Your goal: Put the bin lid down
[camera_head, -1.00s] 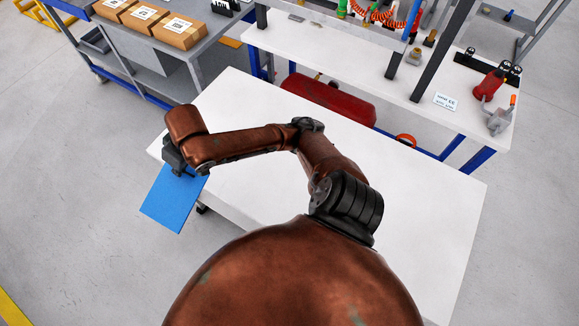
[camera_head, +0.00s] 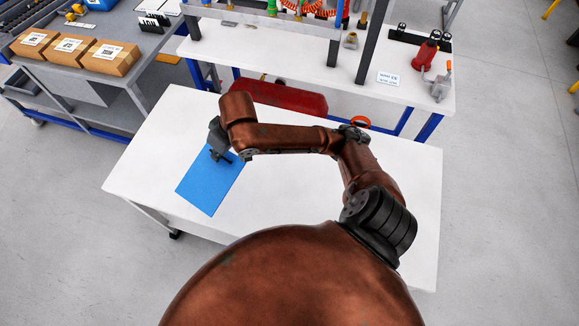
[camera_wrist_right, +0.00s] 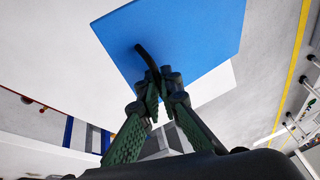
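The bin lid is a flat blue panel (camera_head: 208,188) over the left part of the white table (camera_head: 290,190) in the head view. I cannot tell whether it touches the table top. My right gripper (camera_head: 220,155) is at the lid's far edge in that view. In the right wrist view, the lid (camera_wrist_right: 185,35) fills the top middle and carries a thin dark curved handle (camera_wrist_right: 147,60). The fingertips of my right gripper (camera_wrist_right: 164,78) are together on this handle. My left gripper is not in view.
The middle and right of the white table are bare. Behind it stands a white workbench (camera_head: 300,65) with a red tank (camera_head: 275,97) below. A grey cart (camera_head: 130,50) with cardboard boxes (camera_head: 108,56) is at the back left.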

